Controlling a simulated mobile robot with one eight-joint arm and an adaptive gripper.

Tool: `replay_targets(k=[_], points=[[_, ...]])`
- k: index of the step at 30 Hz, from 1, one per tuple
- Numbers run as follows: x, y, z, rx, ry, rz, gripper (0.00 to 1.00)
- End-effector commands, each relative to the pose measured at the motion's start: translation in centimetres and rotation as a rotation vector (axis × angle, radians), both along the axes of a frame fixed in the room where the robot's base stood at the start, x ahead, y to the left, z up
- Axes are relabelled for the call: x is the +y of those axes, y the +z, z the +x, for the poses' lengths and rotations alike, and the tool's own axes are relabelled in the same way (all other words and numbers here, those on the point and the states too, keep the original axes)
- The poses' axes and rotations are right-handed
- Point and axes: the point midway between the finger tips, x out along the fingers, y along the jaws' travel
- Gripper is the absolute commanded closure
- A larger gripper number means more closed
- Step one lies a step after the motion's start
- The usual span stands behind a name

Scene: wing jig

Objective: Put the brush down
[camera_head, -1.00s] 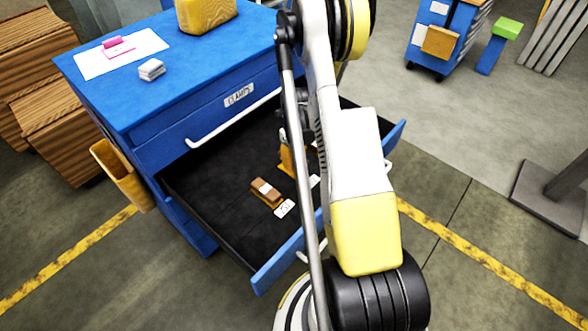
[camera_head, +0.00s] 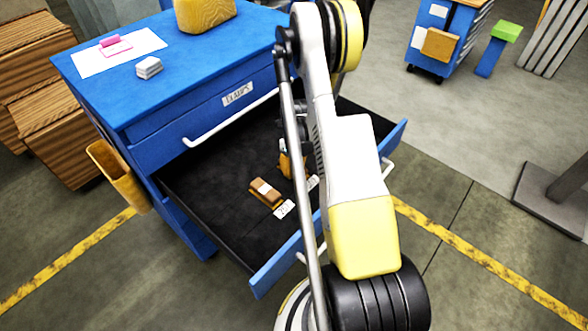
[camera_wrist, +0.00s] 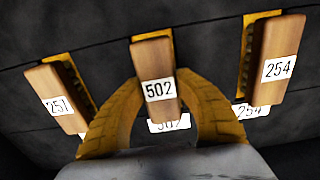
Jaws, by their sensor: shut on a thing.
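The brush (camera_wrist: 153,82) with a wooden handle and the label 502 is between my gripper's yellow fingers in the wrist view. My gripper (camera_wrist: 158,76) is shut on it, low over the dark floor of the open drawer (camera_head: 215,195). A matching 502 floor label (camera_wrist: 169,125) shows just below the handle, partly covered. Whether the brush touches the floor is unclear. In the head view, my arm hides most of the gripper and the held brush.
Brush 251 (camera_wrist: 55,90) lies to the left and brush 254 (camera_wrist: 275,65) to the right in the wrist view, both apart from my fingers. The blue drawer front (camera_head: 275,270) and the cabinet (camera_head: 150,100) bound the space. The drawer's left part is bare.

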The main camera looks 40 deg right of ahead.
Motion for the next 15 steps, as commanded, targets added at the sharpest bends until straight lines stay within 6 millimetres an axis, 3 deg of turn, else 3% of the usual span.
replay_targets(k=[4, 5, 6, 15], points=[[0.06, -0.44, -0.01, 0.000, 0.000, 0.002, 1.00], [0.06, -0.45, -0.01, 0.000, 0.000, 0.002, 0.53], [0.07, -0.45, -0.01, 0.000, 0.000, 0.002, 0.43], [0.05, -0.29, -0.01, 0.000, 0.000, 0.001, 0.43]])
